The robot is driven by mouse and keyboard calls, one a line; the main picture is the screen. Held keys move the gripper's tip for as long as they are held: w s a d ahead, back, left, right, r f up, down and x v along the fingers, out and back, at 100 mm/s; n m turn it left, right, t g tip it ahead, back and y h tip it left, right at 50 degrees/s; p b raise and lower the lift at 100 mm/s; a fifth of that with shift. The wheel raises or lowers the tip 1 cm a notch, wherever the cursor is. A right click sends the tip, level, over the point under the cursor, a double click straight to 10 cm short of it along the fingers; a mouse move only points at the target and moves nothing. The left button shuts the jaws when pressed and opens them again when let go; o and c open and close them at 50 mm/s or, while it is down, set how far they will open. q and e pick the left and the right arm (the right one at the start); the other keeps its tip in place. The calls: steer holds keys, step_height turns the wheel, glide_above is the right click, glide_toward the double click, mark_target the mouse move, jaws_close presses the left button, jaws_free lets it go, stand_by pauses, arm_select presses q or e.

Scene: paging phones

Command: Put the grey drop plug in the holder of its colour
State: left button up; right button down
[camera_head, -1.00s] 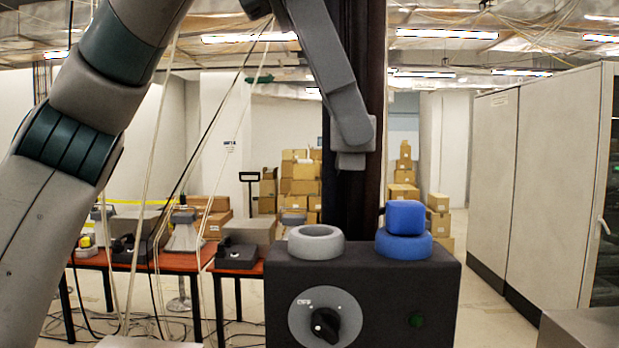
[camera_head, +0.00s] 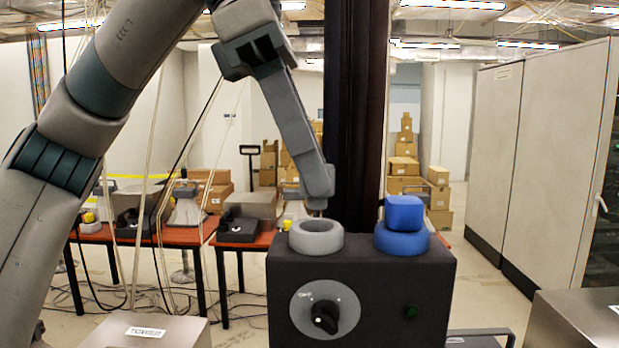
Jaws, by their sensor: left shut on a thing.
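My left gripper (camera_head: 313,194) hangs from above, just over the grey ring-shaped holder (camera_head: 316,250) on top of a black box. It is shut on a small grey piece, which I take as the grey drop plug; the fingers hide most of it. The gap between the fingertips and the holder's opening is small, and I cannot tell whether they touch. The blue holder (camera_head: 402,244) sits to the right on the same box, with a blue rounded-cube plug (camera_head: 404,213) in it. My right gripper is not in view.
The black box (camera_head: 390,300) has a dial (camera_head: 325,317) and a dark green button on its front. A metal box labelled "TOWER" (camera_head: 145,332) stands at lower left, another metal box (camera_head: 580,325) at lower right. Tables, cartons and tall cabinets (camera_head: 545,150) stand behind.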

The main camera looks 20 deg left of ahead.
arm_select(q)
step_height(320, 180, down, 2)
steer(key=shift+a+f+p, duration=0.1)
steer(key=shift+f+p, duration=0.1)
steer(key=shift+p, duration=0.4)
steer(key=shift+f, duration=0.15)
steer(key=shift+f, duration=0.15)
steer(key=shift+f+b, duration=0.15)
steer(key=shift+b, duration=0.15)
steer(key=o, duration=1.1)
steer(key=shift+c, duration=0.2)
steer(key=shift+r, duration=0.2)
